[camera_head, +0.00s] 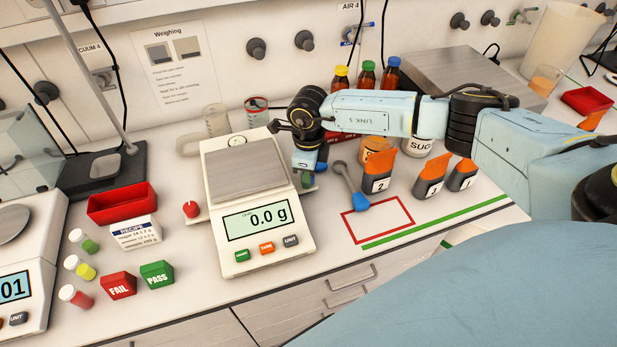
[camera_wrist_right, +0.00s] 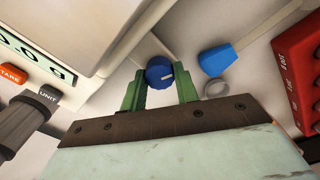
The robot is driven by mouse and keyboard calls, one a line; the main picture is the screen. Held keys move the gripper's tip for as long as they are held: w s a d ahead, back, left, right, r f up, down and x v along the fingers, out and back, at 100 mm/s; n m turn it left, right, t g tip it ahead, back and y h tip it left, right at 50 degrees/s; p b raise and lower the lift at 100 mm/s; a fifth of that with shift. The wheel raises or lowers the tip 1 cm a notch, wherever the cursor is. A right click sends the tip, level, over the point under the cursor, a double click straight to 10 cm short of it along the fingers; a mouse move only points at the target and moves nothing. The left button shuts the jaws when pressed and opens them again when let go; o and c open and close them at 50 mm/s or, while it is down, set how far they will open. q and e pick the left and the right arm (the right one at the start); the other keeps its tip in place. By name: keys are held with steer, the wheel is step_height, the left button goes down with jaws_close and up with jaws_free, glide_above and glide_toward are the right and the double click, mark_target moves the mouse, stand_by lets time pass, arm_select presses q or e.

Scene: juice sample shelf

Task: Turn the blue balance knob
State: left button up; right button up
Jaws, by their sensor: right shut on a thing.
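The white balance (camera_head: 258,222) stands in the middle of the bench, its display reading 0.0 g. In the right wrist view the round blue knob (camera_wrist_right: 159,72), with a pale mark on its face, sits between the two green fingers of my right gripper (camera_wrist_right: 160,88). The fingers are shut on the knob. In the head view my right gripper (camera_head: 307,182) points down at the balance's right side and hides the blue knob. My left gripper is in neither view.
A red knob (camera_head: 191,209) is on the balance's left side. A blue-ended scoop (camera_head: 361,203) lies close to my right gripper, beside a red outlined rectangle. Orange-topped containers (camera_head: 376,182) stand further right. Coloured bottles (camera_head: 366,74) stand behind my right arm. A red tray (camera_head: 122,203) is left.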

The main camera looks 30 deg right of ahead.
steer(key=n+b, duration=0.2)
steer(key=n, duration=0.1)
steer(key=shift+w+f+n, duration=0.1)
steer(key=shift+n, duration=0.2)
steer(key=shift+n+b, duration=1.2)
steer(key=shift+n, duration=0.4)
steer(key=o, duration=0.7)
step_height(320, 180, up, 14)
steer(key=shift+f+b, duration=0.15)
steer(key=shift+b, duration=0.2)
